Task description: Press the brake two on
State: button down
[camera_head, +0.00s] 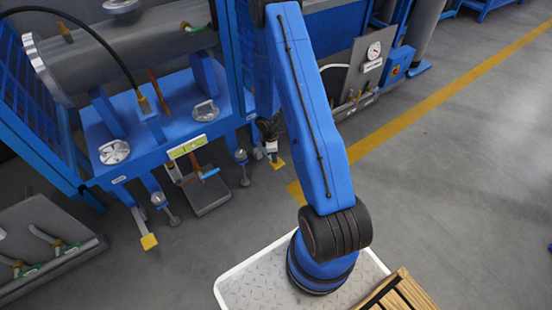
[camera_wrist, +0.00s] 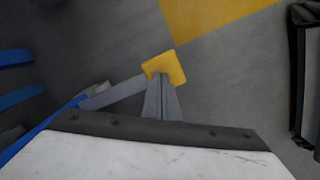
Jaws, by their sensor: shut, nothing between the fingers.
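Two yellow foot pads stand low at the blue frame; I take them for brake pedals, but no number is readable. The right yellow pedal (camera_head: 278,165) lies just below my gripper (camera_head: 272,157) in the head view. The left yellow pedal (camera_head: 149,241) is farther off at the front left. In the wrist view, the near yellow pedal (camera_wrist: 163,64) sits at the end of a grey bar. My gripper's grey fingers (camera_wrist: 161,77) are shut and empty. Their tips overlap the pedal's lower edge in that view; I cannot tell whether they touch it.
The blue frame (camera_head: 160,150) carries a large grey cylinder (camera_head: 130,55). Grey caster-like feet (camera_head: 242,168) stand left of the right pedal. A yellow floor stripe (camera_head: 400,118) runs past it and shows in the wrist view (camera_wrist: 210,15). The floor to the right is clear.

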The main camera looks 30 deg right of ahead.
jog(key=shift+f, duration=0.35)
jog(key=shift+a, duration=0.1)
jog(key=shift+w+a+r, duration=0.25)
jog(key=shift+w+a, duration=0.15)
jog(key=shift+a, duration=0.2)
jog(key=shift+w+a+r, duration=0.25)
jog(key=shift+w+a, duration=0.15)
jog(key=shift+a, duration=0.15)
jog(key=shift+r, duration=0.1)
notch_tip(320, 180, up, 7)
jog(key=shift+w+a+r, duration=0.15)
jog(key=shift+w+a, duration=0.05)
jog(key=shift+a, duration=0.15)
jog(key=shift+s, duration=0.15)
